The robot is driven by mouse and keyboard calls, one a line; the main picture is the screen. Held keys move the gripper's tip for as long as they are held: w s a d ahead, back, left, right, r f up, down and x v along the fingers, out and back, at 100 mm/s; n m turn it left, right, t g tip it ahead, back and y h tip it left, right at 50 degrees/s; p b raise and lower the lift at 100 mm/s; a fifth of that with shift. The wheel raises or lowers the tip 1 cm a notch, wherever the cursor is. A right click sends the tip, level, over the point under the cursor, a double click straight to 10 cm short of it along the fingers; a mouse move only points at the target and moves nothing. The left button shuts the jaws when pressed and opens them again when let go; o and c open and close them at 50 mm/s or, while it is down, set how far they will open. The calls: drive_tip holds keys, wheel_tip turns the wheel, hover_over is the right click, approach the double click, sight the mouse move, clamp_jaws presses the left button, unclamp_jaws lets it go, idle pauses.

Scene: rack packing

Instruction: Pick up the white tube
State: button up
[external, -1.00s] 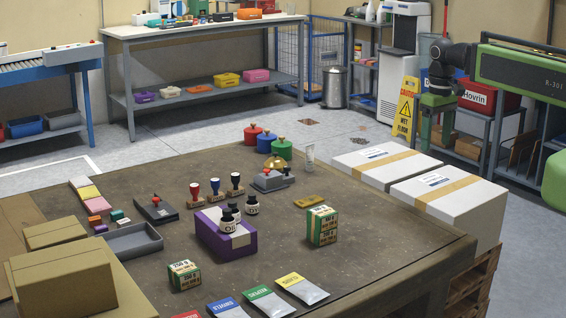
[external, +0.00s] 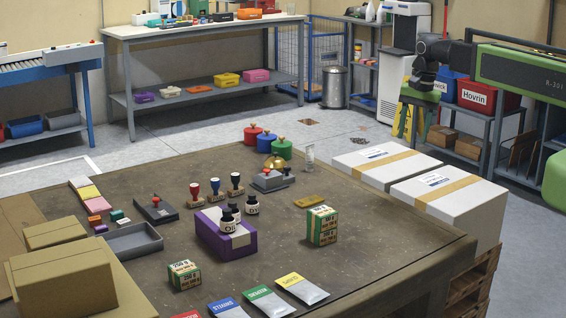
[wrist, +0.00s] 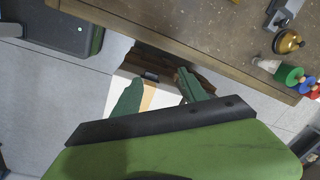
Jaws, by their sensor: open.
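The white tube (external: 309,154) stands upright near the far right edge of the table, beside the green weight, in the external view. In the wrist view it shows at the upper right (wrist: 267,63), near the table edge. My gripper (wrist: 157,87) has its two green fingers apart with nothing held between them. In the external view my gripper (external: 413,130) hangs well to the right of the tube, beyond the white boxes and clear of the table.
Green (external: 282,149), blue and red knobbed weights and a brass bell (external: 275,162) stand close to the tube. Two white boxes (external: 435,190) with tan tape sit right of the table.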

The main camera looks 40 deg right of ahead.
drive_tip(key=w+a+m+t+y, duration=0.1)
drive_tip(key=w+a+m, duration=0.1)
drive_tip(key=w+m, duration=0.55)
drive_tip(key=w+a+m+y, duration=0.15)
drive_tip(key=w+m, duration=0.25)
drive_tip(key=w, duration=0.7)
drive_tip(key=m+b, duration=0.2)
drive_tip(key=m, duration=0.1)
approach(313, 153)
drive_tip(key=shift+t, duration=0.3)
drive_tip(key=b+x, duration=0.7)
drive_tip(key=b, duration=0.4)
drive_tip(key=shift+w+f, duration=0.2)
drive_tip(key=shift+w, duration=0.05)
drive_tip(key=b+x, duration=0.2)
drive_tip(key=s+b+x, duration=0.1)
drive_tip(key=b+x, duration=0.1)
drive_tip(key=shift+w+a+f+b, duration=0.1)
drive_tip(key=shift+f+b, duration=0.2)
drive_tip(key=shift+f, duration=0.1)
drive_tip(key=shift+w+a+f+b, duration=0.1)
drive_tip(key=shift+a+f+b, duration=0.05)
drive_tip(key=shift+f+b, duration=0.15)
drive_tip(key=shift+r, duration=0.2)
drive_tip(key=shift+c, duration=0.5)
clamp_jaws()
